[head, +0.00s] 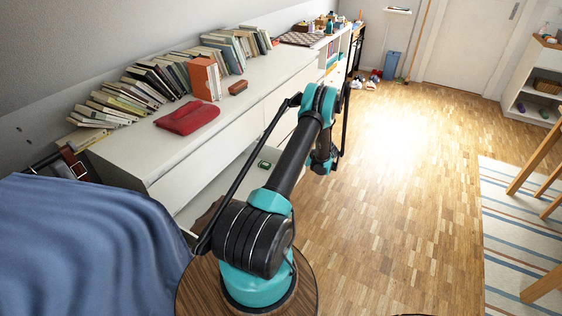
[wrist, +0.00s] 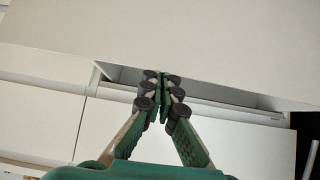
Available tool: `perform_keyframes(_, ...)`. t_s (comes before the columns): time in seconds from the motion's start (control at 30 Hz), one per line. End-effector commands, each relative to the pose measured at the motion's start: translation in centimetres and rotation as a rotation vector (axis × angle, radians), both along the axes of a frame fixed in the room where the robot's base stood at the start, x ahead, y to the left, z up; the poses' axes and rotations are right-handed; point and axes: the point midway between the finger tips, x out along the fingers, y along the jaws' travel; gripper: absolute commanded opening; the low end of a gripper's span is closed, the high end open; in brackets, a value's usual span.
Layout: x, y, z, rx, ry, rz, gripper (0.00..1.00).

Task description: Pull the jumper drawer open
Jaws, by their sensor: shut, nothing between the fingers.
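A long white drawer unit (head: 165,150) stands along the left wall. No label shows which drawer is the jumper drawer. In the wrist view, a white drawer front (wrist: 240,150) lies below the unit's top (wrist: 200,40), with a narrow shadowed gap (wrist: 225,93) between them, so this drawer looks slightly open. My gripper (wrist: 162,78) is shut and empty, its dark fingertips together at the left part of this gap. I cannot tell whether they touch the drawer's edge. In the head view, my arm hides much of the unit's front.
Books (head: 165,75), a red folded cloth (head: 187,117) and a small brown block (head: 238,87) lie on the unit's top. A small green object (head: 264,164) shows in the open space below. A blue-covered bed (head: 90,245) is at left.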

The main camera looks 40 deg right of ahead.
Motion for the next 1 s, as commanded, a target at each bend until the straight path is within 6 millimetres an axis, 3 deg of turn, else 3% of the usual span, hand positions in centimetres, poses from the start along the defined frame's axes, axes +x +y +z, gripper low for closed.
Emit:
perform_keyframes(0.1, -1.8, -0.8, 0.0, 0.0, 0.001, -0.001, 0.0)
perform_keyframes(0.33, -3.4, -1.4, 0.0, -0.001, 0.0, -0.001, 0.0)
perform_keyframes(1.0, -3.3, -1.4, 0.7, -0.001, 0.0, 0.002, 0.0)
